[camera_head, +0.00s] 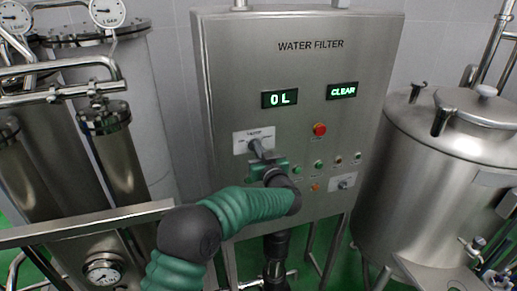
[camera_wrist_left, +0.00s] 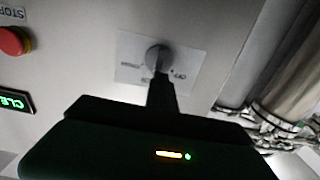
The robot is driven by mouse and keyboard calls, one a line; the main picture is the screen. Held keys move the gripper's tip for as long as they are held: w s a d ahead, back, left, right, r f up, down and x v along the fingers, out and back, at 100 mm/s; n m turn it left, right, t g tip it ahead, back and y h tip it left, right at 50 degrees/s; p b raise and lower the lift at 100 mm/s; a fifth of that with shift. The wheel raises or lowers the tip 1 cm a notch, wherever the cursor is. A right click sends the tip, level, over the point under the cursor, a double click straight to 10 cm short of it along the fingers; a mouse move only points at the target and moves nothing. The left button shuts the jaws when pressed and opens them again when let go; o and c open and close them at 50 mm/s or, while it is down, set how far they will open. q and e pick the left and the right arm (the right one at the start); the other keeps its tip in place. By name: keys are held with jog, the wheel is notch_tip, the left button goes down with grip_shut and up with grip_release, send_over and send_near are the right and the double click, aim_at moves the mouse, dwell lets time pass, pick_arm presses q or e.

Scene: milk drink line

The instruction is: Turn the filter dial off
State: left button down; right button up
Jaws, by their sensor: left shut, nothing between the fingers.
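The filter dial (camera_head: 257,147) is a dark grey knob on a white label plate on the front of the steel WATER FILTER cabinet (camera_head: 300,68). In the left wrist view the dial (camera_wrist_left: 157,56) shows as a round grey knob, with OFF lettering on the plate beside it. My left gripper (camera_head: 262,158) is right in front of the dial, its fingers shut and empty. In the left wrist view the shut fingers (camera_wrist_left: 161,84) reach up to the dial's edge; I cannot tell whether they touch it. My right gripper is not in view.
A red stop button (camera_head: 319,129), several small buttons and a second knob (camera_head: 343,182) sit right of the dial. Displays read "0 L" (camera_head: 280,98) and "CLEAR" (camera_head: 342,90). Steel tanks stand left (camera_head: 125,150) and right (camera_head: 420,150). A metal rail (camera_head: 85,223) crosses the lower left.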

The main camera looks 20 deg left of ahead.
pick_arm(q)
jog(key=c, duration=2.1)
grip_release()
jog(key=shift+w+a+r, duration=0.1)
jog(key=shift+r, duration=0.3)
jog(key=shift+o, duration=1.3)
jog(key=shift+w+a+f, duration=0.1)
jog(key=shift+f, duration=0.15)
jog(key=shift+o, duration=1.2)
jog(key=shift+s, duration=0.2)
jog(key=shift+o, duration=0.7)
jog(key=shift+d+f, duration=0.15)
jog(key=shift+d, duration=0.1)
jog(key=f+b+v, duration=0.1)
jog(key=v, duration=1.6)
jog(key=shift+d, duration=0.45)
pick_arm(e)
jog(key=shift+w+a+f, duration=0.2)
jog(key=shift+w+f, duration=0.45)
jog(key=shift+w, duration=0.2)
